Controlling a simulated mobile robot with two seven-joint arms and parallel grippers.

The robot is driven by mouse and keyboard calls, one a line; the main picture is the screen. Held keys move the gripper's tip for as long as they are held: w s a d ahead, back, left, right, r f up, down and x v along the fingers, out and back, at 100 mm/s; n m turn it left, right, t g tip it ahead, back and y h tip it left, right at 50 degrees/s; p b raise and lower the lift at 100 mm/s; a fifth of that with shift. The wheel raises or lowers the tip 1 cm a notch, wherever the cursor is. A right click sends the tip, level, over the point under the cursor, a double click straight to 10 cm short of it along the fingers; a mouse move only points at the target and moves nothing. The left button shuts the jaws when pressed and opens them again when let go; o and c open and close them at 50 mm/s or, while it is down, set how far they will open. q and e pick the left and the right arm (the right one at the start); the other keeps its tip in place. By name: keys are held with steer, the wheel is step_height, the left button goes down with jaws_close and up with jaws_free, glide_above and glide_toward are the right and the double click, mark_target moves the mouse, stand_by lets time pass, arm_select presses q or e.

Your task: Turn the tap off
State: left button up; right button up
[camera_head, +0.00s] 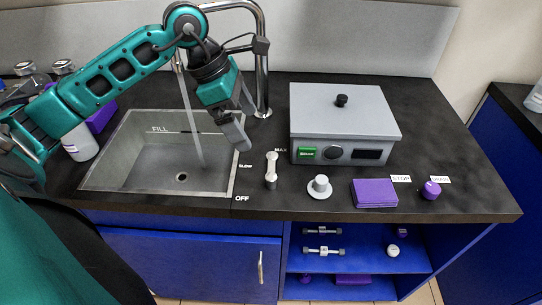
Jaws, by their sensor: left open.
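The chrome tap (262,70) arches over the sink (234,160), and a stream of water (191,115) falls from it into the basin. A pale grey lever (271,170) stands on the counter right of the sink, with its upper end near the MAX label (280,150). The SLOW label (245,166) and the OFF label (242,198) lie along the sink's right side. My left gripper (240,138) is open and points down over the sink's right edge, up and left of the lever, apart from it in the picture. My right gripper is not in view.
A small round metal piece (319,187), a purple folded cloth (374,193) and a purple knob (431,190) are along the front. Bottles (80,143) stand left of the sink.

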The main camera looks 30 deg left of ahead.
mark_target(271, 166)
arm_select(q)
steer(key=x, duration=1.1)
steer(key=shift+d+f, duration=0.15)
steer(key=shift+f, duration=0.1)
steer(key=c, duration=1.3)
